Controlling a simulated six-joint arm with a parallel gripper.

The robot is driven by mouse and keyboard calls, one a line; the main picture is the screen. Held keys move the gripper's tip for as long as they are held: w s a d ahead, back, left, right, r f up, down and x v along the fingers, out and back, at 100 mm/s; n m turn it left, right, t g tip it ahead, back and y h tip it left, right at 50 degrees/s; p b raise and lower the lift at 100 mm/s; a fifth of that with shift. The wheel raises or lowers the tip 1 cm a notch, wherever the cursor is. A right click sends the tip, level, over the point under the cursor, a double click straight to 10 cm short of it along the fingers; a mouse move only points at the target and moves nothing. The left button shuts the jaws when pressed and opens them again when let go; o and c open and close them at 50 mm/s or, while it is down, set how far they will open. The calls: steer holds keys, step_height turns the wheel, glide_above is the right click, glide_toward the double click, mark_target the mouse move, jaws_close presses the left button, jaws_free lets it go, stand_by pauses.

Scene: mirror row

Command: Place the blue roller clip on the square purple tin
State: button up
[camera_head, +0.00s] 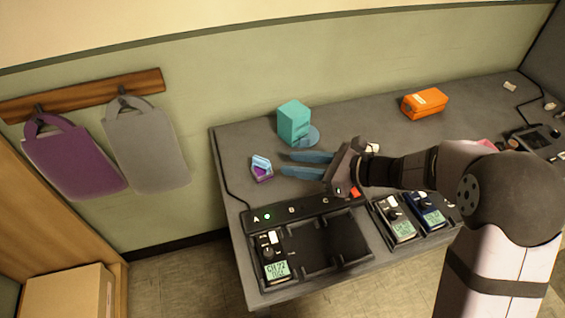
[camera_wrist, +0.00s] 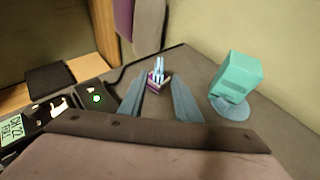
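The light blue roller clip (camera_head: 261,162) sits on top of the small purple tin (camera_head: 263,174) near the left end of the desk. In the wrist view the clip (camera_wrist: 158,68) stands over the tin (camera_wrist: 155,82), just beyond my fingertips. My gripper (camera_head: 288,164) is open, its two blue-grey fingers spread and pointing left at the clip and tin. Nothing shows between the fingers in the head view. In the wrist view a gap shows between the fingers (camera_wrist: 157,88).
A teal box (camera_head: 294,122) stands by a round blue disc (camera_head: 309,136) behind my fingers. An orange box (camera_head: 425,103) lies farther right. A black charging dock (camera_head: 325,243) with a handheld unit (camera_head: 271,258) lies in front. Two more units (camera_head: 399,222) stand right of it.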

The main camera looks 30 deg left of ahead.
steer(key=shift+v, duration=2.35)
steer(key=s+d+n+h+p, duration=0.3)
steer(key=d+n, duration=0.3)
steer(key=d, duration=0.4)
steer(key=s+d+n+h+p, duration=0.4)
steer(key=s+d+n+h, duration=0.2)
steer(key=d, duration=0.5)
steer(key=s+d+n+h+p, duration=0.3)
steer(key=s+d+n+h, duration=0.1)
steer(key=d, duration=0.6)
steer(key=shift+s+d+r+n+h, duration=0.3)
steer(key=shift+s+n, duration=0.4)
steer(key=shift+n, duration=0.3)
